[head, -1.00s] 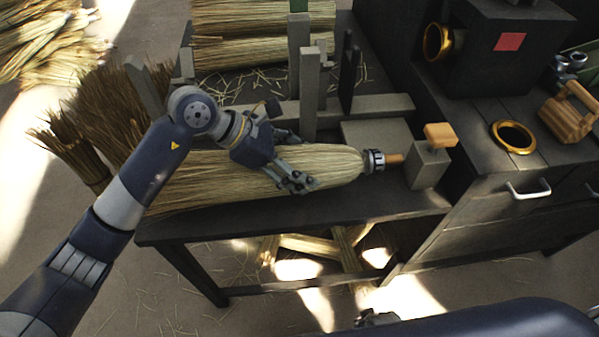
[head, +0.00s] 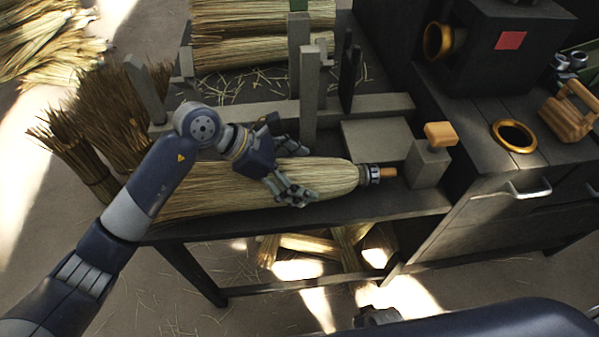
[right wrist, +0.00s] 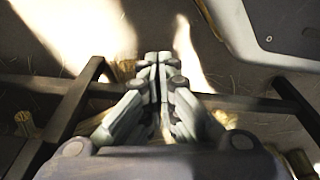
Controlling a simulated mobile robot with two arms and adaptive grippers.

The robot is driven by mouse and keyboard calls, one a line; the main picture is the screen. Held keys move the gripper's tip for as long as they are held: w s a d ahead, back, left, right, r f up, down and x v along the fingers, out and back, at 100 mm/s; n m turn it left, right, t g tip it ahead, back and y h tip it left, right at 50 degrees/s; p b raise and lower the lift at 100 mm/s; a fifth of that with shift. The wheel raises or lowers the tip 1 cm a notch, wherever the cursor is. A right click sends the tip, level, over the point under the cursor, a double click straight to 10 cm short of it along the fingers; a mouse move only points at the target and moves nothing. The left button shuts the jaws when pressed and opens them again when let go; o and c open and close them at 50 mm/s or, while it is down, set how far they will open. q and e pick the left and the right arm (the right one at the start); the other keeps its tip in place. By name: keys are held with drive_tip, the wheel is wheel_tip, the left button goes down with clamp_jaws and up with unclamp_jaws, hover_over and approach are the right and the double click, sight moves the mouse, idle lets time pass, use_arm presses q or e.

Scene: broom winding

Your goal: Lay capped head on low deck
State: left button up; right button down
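The capped head (head: 225,191) is a long bundle of pale broom straw with a dark ringed cap (head: 367,174) and a short orange-brown stub at its right end. It lies lengthwise along the front of the dark low deck (head: 400,206). My left gripper (head: 292,196) is on the bundle near its capped end, its fingers spread over the top and front of the straw. Whether the far finger grips the straw is hidden. My right gripper (right wrist: 158,65) shows in the right wrist view with its fingertips together and nothing between them, above the floor.
A grey block with an orange wooden top (head: 440,134) stands right of the cap. Grey upright posts (head: 310,92) and a rail stand behind the bundle. More straw bundles (head: 262,50) lie at the back. A bench with a brass ring (head: 513,137) is at right.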

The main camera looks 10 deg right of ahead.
use_arm(q)
drive_tip(key=shift+r, duration=0.2)
drive_tip(key=v, duration=1.1)
drive_tip(key=shift+p, duration=0.3)
drive_tip(key=shift+a+r, duration=0.25)
drive_tip(key=shift+a, duration=0.1)
use_arm(e)
drive_tip(key=shift+s+d+f, duration=0.15)
drive_tip(key=shift+s+f, duration=0.4)
drive_tip(key=shift+f, duration=0.25)
